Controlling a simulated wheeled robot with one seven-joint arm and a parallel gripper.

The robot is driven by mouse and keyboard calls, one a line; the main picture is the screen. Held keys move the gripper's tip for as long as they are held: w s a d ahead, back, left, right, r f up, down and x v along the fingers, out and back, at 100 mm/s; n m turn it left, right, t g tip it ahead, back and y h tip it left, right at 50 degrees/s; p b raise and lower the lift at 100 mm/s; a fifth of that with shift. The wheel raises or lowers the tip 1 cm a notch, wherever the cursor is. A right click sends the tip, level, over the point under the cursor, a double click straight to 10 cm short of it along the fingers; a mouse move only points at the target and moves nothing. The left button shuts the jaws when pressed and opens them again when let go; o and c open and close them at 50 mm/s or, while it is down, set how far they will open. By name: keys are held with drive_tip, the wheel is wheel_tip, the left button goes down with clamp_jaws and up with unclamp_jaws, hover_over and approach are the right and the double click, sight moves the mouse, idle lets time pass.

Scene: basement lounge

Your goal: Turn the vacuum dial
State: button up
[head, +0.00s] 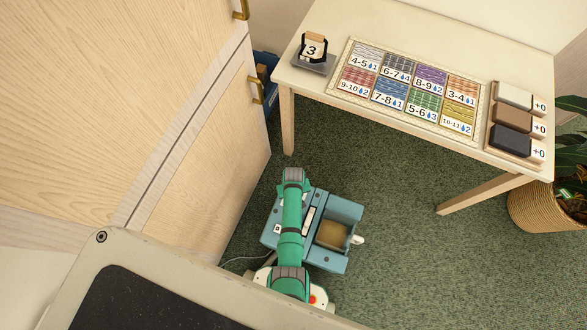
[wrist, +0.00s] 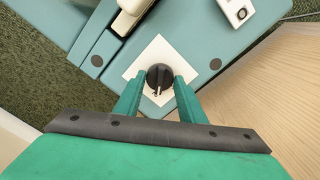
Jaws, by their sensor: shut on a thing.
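The vacuum dial (wrist: 159,78) is a round black knob with a white mark, set on a white square plate (wrist: 156,62) in the wrist view. The mark points toward the bottom of the picture. The plate is on the teal machine (wrist: 195,45), which also stands on the floor in the head view (head: 340,207). My gripper (wrist: 158,92) has one green finger on each side of the dial and is shut on it. In the head view my green arm reaches over the machine and hides the dial.
A wooden cabinet (head: 190,130) stands close on the left. A cream table (head: 415,22) with a chart (head: 408,90) stands behind, its legs on the green carpet (head: 400,240). A potted plant (head: 545,205) is at the right. Carpet right of the machine is clear.

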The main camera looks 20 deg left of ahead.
drive_tip(key=shift+m, duration=0.5)
drive_tip(key=o, duration=1)
drive_tip(key=shift+o, duration=0.2)
wheel_tip(320, 180, up, 11)
drive_tip(key=shift+f, duration=0.1)
idle(0.4)
